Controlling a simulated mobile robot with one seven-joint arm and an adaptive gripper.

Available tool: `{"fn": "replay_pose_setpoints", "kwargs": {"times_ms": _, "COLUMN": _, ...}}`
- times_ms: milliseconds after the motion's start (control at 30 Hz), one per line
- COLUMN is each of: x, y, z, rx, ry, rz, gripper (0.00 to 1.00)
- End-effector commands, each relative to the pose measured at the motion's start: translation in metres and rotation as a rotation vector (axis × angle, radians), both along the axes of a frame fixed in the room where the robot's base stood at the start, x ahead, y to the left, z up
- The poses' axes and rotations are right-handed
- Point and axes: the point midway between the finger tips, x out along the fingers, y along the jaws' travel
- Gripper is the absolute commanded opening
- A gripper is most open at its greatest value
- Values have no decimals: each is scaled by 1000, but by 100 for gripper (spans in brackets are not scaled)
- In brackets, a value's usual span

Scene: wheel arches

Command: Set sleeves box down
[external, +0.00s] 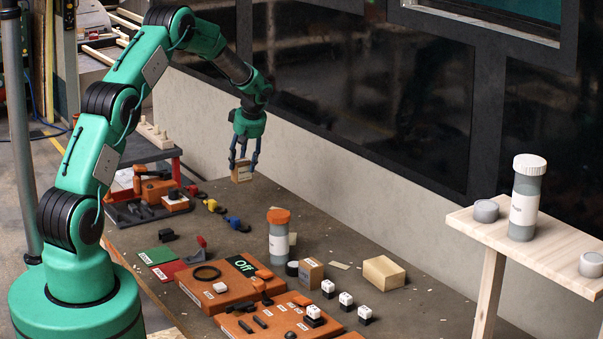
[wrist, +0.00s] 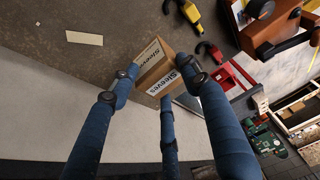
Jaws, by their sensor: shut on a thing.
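The sleeves box (external: 241,174) is a small brown cardboard box with a white label. In the wrist view the sleeves box (wrist: 152,60) shows "Sleeves" on two faces. My gripper (external: 244,161) has blue fingers, shut on the box and pointing down at the far end of the dark workbench (external: 330,215), near the wall. In the wrist view my gripper (wrist: 160,76) has its fingers around the box, which sits tilted in the picture. I cannot tell whether the box's underside touches the bench.
A jar with an orange lid (external: 279,236), another cardboard box (external: 311,272) and a wooden block (external: 384,272) stand nearer the camera. Orange panels (external: 230,290) fill the front. Bench between gripper and jar is mostly clear.

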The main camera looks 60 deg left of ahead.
Motion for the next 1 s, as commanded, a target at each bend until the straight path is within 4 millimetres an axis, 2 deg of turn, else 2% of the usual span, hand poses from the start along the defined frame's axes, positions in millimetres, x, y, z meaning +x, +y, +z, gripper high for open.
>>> {"fn": "replay_pose_setpoints", "kwargs": {"times_ms": 300, "x": 0, "y": -1, "z": -44, "rx": -2, "ry": 2, "rz": 0, "gripper": 8}}
{"fn": "replay_pose_setpoints", "kwargs": {"times_ms": 400, "x": 0, "y": 0, "z": -53, "rx": -1, "ry": 1, "rz": 0, "gripper": 8}}
{"fn": "replay_pose_setpoints", "kwargs": {"times_ms": 833, "x": 0, "y": 0, "z": -59, "rx": 0, "ry": 1, "rz": 0, "gripper": 8}}
{"fn": "replay_pose_setpoints", "kwargs": {"times_ms": 1000, "x": -1, "y": -1, "z": -73, "rx": -1, "ry": 2, "rz": 0, "gripper": 8}}
